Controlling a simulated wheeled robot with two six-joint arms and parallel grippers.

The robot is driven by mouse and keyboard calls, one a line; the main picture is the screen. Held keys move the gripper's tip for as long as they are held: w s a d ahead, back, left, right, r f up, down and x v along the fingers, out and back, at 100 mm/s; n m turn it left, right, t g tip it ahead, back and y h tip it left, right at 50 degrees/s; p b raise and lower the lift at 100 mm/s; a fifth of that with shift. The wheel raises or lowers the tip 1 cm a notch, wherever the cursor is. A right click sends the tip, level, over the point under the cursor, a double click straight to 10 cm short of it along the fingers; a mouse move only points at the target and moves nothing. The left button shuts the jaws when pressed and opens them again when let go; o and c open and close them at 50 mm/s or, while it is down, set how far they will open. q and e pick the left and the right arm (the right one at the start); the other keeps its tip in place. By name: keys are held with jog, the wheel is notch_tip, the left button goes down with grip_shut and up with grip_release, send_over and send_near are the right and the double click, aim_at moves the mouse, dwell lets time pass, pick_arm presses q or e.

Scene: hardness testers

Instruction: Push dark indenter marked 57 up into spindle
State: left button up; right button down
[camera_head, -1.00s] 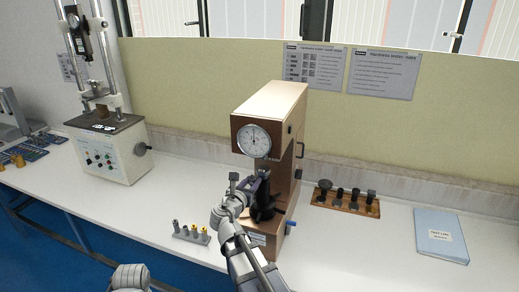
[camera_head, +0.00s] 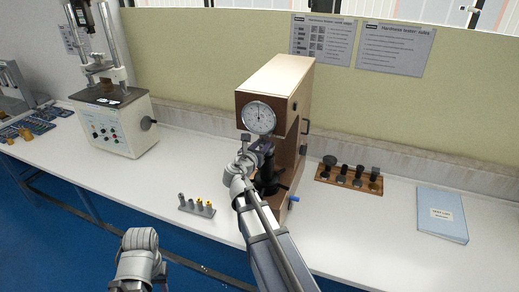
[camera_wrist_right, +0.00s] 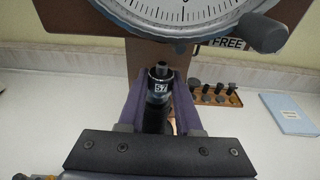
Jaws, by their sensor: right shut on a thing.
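The dark indenter marked 57 (camera_wrist_right: 158,84) stands upright between the purple fingers of my right gripper (camera_wrist_right: 158,92), which is shut on it. In the head view my right gripper (camera_head: 261,150) is just under the dial head of the hardness tester (camera_head: 283,83). In the wrist view the indenter's top is close below the tester's head; I cannot tell whether it has entered the spindle, which is largely hidden. The round dial (camera_head: 259,117) faces me above the gripper. My left arm shows at the bottom left of the head view; its gripper is out of view.
A small rack (camera_head: 197,207) with several indenters stands left of the tester. A wooden holder (camera_head: 348,180) with several dark parts and a blue booklet (camera_head: 442,213) lie to the right. Another testing machine (camera_head: 115,115) stands at the left. The front right bench is clear.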

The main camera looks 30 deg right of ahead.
jog(key=shift+r+x, duration=0.15)
jog(key=shift+x, duration=0.75)
jog(key=shift+r+x, duration=0.2)
jog(key=shift+x, duration=0.7)
jog(key=shift+r+x, duration=0.15)
jog(key=shift+x, duration=0.75)
jog(key=shift+d, duration=0.1)
jog(key=shift+r+p, duration=0.75)
jog(key=shift+p, duration=0.05)
jog(key=c, duration=0.5)
grip_release()
jog(key=shift+c, duration=0.4)
jog(key=shift+c, duration=0.7)
